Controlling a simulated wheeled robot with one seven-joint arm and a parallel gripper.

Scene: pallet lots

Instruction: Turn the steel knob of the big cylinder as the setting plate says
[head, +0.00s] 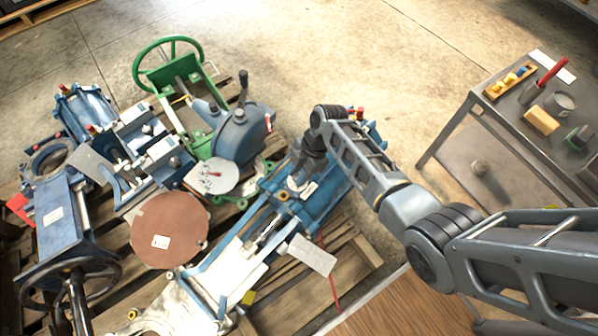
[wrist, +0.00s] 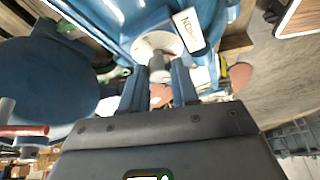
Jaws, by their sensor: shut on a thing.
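The big blue cylinder (head: 336,200) lies on the pallet, partly hidden behind my arm. My gripper (head: 300,180) reaches down to its side; the fingertips are hard to make out in the head view. In the wrist view my gripper (wrist: 157,88) has its two dark blue fingers closed on the small steel knob (wrist: 157,70), which stands out from a pale round disc (wrist: 158,45). A white plate with dark lettering (wrist: 188,30) sits beside the disc; only part of its text is readable. A small white plate also shows near the gripper in the head view (head: 308,190). I cannot read the knob's setting.
A pale blank-looking tag (head: 312,255) hangs by the cylinder's lower end. A blue housing with a lever (head: 240,135) and a green handwheel (head: 168,62) stand left of my gripper. A grey table (head: 455,118) with tools is at right. Open floor (head: 330,50) lies behind.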

